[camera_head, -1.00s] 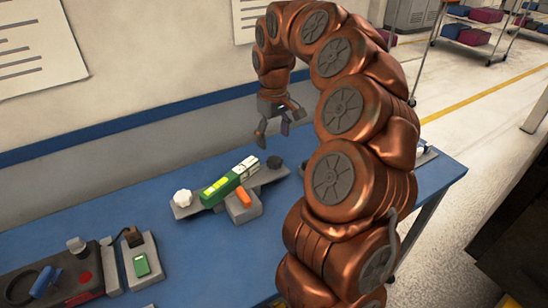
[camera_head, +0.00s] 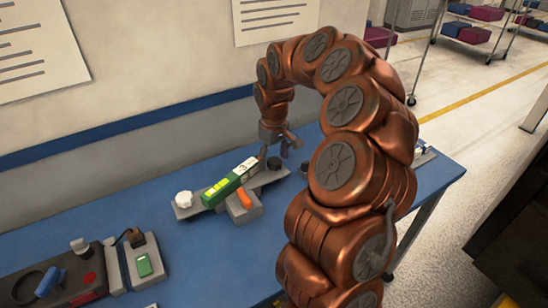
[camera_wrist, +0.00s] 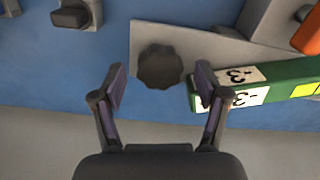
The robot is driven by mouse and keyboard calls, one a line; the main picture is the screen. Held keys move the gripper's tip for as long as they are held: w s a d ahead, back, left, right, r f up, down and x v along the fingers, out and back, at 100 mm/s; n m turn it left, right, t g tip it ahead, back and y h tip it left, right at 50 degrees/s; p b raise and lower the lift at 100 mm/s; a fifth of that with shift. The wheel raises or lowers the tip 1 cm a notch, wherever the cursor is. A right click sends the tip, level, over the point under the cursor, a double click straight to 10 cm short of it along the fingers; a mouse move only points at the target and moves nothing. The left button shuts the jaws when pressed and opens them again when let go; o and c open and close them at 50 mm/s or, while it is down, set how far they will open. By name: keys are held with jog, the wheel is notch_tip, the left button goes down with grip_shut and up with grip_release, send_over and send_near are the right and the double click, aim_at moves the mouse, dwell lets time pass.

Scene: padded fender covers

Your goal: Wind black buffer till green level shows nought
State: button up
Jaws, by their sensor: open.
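The black buffer (camera_head: 273,163) is a dark scalloped knob at the right end of a grey plate. In the wrist view the buffer (camera_wrist: 160,66) lies between my fingertips, with space visible on both sides. My gripper (camera_wrist: 160,76) is open; in the head view my gripper (camera_head: 273,151) is just above the buffer and partly covers it. The green level (camera_head: 222,188) lies across the fixture with yellow-green windows. Its white end panels in the wrist view (camera_wrist: 245,84) carry dark marks like a 3, perhaps with a minus sign. My right finger overlaps the level's end there.
A white knob (camera_head: 184,198) sits at the plate's other end, and an orange piece (camera_head: 244,198) is beside the level. A grey device with a green screen (camera_head: 143,265) and a dark box with a blue handle (camera_head: 49,281) stand front left. Blue bench between is clear.

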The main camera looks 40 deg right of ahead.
jog(key=c, duration=1.2)
jog(key=shift+o, duration=0.2)
jog(key=shift+n, duration=0.3)
jog(key=n, duration=0.5)
jog(key=shift+a, duration=0.1)
jog(key=n, duration=0.5)
jog(key=shift+r+n, duration=0.1)
jog(key=shift+n, duration=0.3)
jog(key=n+p, duration=0.1)
jog(key=n, duration=0.4)
jog(key=shift+s+a, duration=0.1)
jog(key=shift+s, duration=0.05)
jog(key=n+p, duration=0.2)
jog(key=n, duration=0.3)
jog(key=shift+s+n, duration=0.1)
jog(key=shift+n, duration=0.3)
